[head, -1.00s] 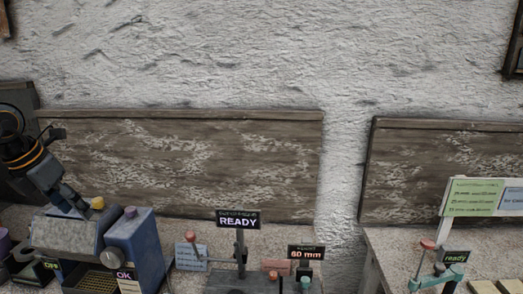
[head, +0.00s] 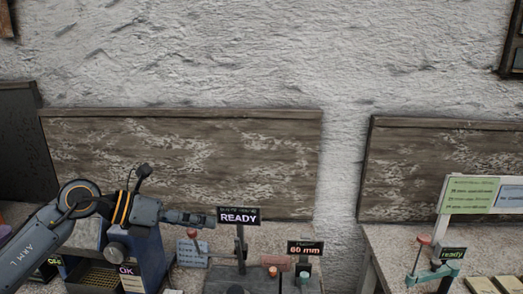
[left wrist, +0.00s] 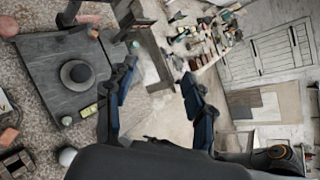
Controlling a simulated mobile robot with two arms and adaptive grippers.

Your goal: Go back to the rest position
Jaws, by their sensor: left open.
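My left gripper (head: 190,218) reaches in from the left in the head view. It points right and hangs in front of the grey bench, near the black READY sign (head: 239,216). In the left wrist view its two dark blue fingers (left wrist: 159,72) stand apart with nothing between them, so it is open and empty. My right gripper is in neither view.
A blue machine with an OK label (head: 146,252) stands below my left arm, partly hidden. A 60 mm sign (head: 305,248) stands right of the READY sign. A second bench with a green "ready" sign (head: 453,253) is at right. A dark round knob on a grey plate (left wrist: 76,73) shows in the wrist view.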

